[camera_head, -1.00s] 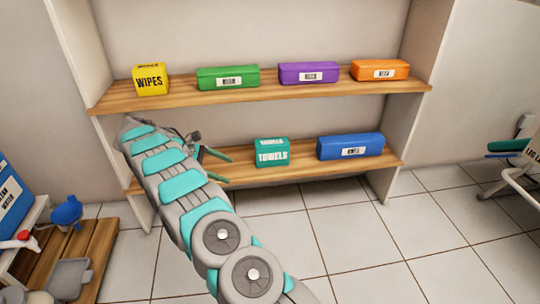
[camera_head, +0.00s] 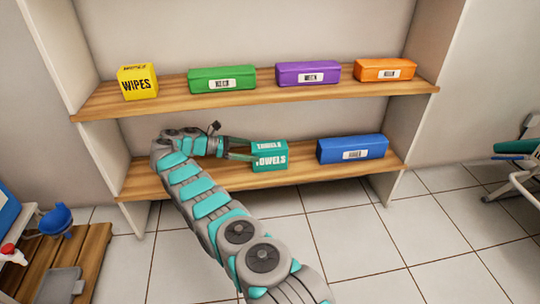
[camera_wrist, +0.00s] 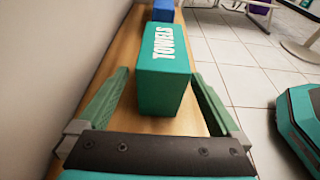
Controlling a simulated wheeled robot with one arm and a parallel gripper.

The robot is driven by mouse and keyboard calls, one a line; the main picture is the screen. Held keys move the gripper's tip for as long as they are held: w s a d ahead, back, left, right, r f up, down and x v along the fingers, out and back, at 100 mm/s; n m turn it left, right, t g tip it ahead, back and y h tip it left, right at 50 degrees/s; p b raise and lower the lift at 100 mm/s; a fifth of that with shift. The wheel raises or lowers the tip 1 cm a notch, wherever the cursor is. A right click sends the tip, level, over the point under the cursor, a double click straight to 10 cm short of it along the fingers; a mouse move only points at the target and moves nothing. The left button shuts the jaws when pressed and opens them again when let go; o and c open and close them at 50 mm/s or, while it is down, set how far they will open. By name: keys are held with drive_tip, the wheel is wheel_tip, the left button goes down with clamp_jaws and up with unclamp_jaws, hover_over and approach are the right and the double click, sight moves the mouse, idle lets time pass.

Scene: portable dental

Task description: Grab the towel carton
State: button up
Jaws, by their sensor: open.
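The towel carton (camera_head: 270,157) is a teal box with white "TOWELS" lettering. It stands on the lower wooden shelf, left of a blue box. My gripper (camera_head: 238,149) is at the carton's left side, at shelf level. In the wrist view the carton (camera_wrist: 164,75) stands ahead, between the lines of the two green fingers, and my gripper (camera_wrist: 158,88) is open. The fingers lie to either side of the carton's near end. I cannot tell whether either finger touches it.
A blue box (camera_head: 352,148) stands on the same shelf beyond the carton. The upper shelf (camera_head: 175,99) holds a yellow wipes box (camera_head: 137,82), a green box (camera_head: 222,79), a purple box (camera_head: 308,74) and an orange box (camera_head: 384,70). Bare shelf lies left of the carton.

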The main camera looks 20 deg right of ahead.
sight(269, 153)
drive_tip(key=shift+d+f, duration=0.1)
drive_tip(key=shift+f, duration=0.15)
drive_tip(key=shift+s+d, duration=0.1)
drive_tip(key=shift+d, duration=0.4)
drive_tip(key=shift+s+d+f, duration=0.25)
drive_tip(key=shift+d+f, duration=0.1)
drive_tip(key=shift+d, duration=0.15)
drive_tip(key=shift+d, duration=0.1)
drive_tip(key=shift+b+x, duration=0.5)
drive_tip(key=shift+x, duration=2.05)
drive_tip(key=shift+s, duration=0.15)
drive_tip(key=shift+c, duration=0.2)
drive_tip(key=c, duration=1.4)
drive_tip(key=shift+r, duration=0.15)
